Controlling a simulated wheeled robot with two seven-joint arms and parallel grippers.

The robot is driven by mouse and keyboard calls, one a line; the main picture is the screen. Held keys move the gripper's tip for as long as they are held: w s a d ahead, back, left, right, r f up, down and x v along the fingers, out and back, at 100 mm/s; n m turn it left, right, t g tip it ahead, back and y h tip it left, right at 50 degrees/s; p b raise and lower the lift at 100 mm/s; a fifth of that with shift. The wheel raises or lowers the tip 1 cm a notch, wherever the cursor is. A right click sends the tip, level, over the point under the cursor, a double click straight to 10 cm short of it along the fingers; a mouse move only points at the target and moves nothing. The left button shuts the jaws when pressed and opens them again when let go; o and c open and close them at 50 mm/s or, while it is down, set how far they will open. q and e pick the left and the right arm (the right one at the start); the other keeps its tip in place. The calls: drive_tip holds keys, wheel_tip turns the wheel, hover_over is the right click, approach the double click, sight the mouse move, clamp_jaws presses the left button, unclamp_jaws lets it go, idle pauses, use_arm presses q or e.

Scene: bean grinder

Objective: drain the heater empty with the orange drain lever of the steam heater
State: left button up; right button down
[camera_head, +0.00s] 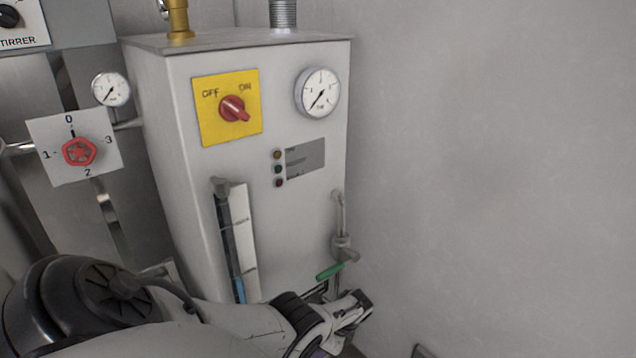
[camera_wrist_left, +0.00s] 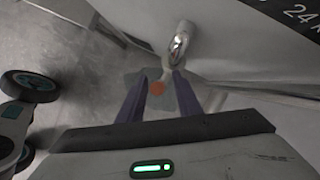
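The steam heater (camera_head: 190,160) is a light grey cabinet against the wall. My left gripper (camera_head: 358,304) is low at its front right corner. In the left wrist view, the two purple fingers of my left gripper (camera_wrist_left: 160,90) are apart. A small orange end (camera_wrist_left: 157,88), apparently of the drain lever, shows between them, with gaps on both sides. A shiny metal pipe (camera_wrist_left: 178,45) is just beyond the fingers. In the head view the orange lever is not visible. The sight glass (camera_head: 238,245) shows blue low down; its bottom is near my arm. My right gripper is not in view.
A green-handled valve (camera_head: 330,271) sits just above my left gripper. The heater has a red OFF/ON switch (camera_head: 234,108) and a gauge (camera_head: 318,92). A red numbered knob (camera_head: 79,151) is at the left. The wall on the right is bare.

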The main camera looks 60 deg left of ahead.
use_arm(q)
drive_tip(key=shift+r, duration=0.1)
